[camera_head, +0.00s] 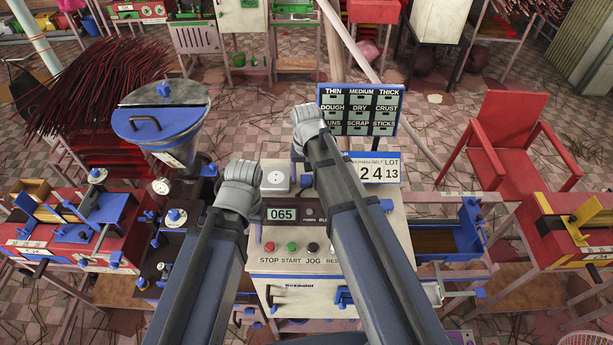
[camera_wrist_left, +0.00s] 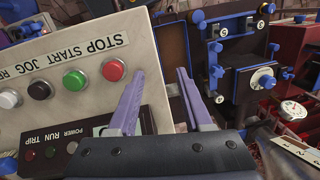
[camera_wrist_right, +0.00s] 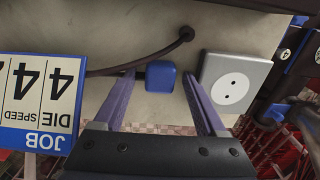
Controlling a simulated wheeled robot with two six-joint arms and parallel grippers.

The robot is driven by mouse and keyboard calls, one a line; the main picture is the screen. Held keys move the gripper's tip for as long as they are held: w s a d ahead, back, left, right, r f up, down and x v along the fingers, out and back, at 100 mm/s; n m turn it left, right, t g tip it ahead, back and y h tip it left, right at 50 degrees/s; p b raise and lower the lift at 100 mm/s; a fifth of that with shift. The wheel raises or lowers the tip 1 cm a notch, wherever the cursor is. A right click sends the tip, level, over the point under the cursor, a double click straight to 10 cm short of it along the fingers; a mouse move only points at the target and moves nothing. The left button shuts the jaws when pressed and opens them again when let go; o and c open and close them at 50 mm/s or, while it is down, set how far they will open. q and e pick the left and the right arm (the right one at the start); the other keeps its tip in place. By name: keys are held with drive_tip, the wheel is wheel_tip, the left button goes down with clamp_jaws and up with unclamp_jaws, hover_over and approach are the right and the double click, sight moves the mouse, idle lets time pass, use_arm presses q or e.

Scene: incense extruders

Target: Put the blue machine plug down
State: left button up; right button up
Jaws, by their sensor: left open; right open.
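The blue machine plug (camera_wrist_right: 161,77) shows between the finger ends of my right gripper (camera_wrist_right: 160,85) in the right wrist view. It appears to rest on the machine's pale top, with visible gaps to the fingers. The grey socket (camera_wrist_right: 228,82) with two holes is just to its right; the plug is out of it. The socket also shows in the head view (camera_head: 276,178). My right gripper (camera_head: 308,125) is open. My left gripper (camera_wrist_left: 161,78) is open and empty beside the control panel edge. In the head view my left gripper (camera_head: 240,185) is left of the socket.
A dark cable (camera_wrist_right: 140,60) leaves a hole in the machine top and curves left. The control panel (camera_wrist_left: 75,75) carries red, green, black and white buttons. A JOB sign (camera_wrist_right: 40,100) stands near my right gripper. A blue-rimmed hopper (camera_head: 160,125) stands left of my left gripper.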

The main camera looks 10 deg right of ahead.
sight(306, 178)
wheel_tip(306, 178, up, 13)
drive_tip(key=p, duration=1.3)
drive_tip(key=s+a+n, duration=0.3)
drive_tip(key=s, duration=0.5)
drive_tip(key=s+a+n+h, duration=0.1)
drive_tip(key=s+a+n, duration=0.1)
drive_tip(key=s, duration=0.5)
drive_tip(key=shift+s+a+n, duration=0.4)
drive_tip(key=shift+a, duration=0.05)
drive_tip(key=shift+s, duration=0.1)
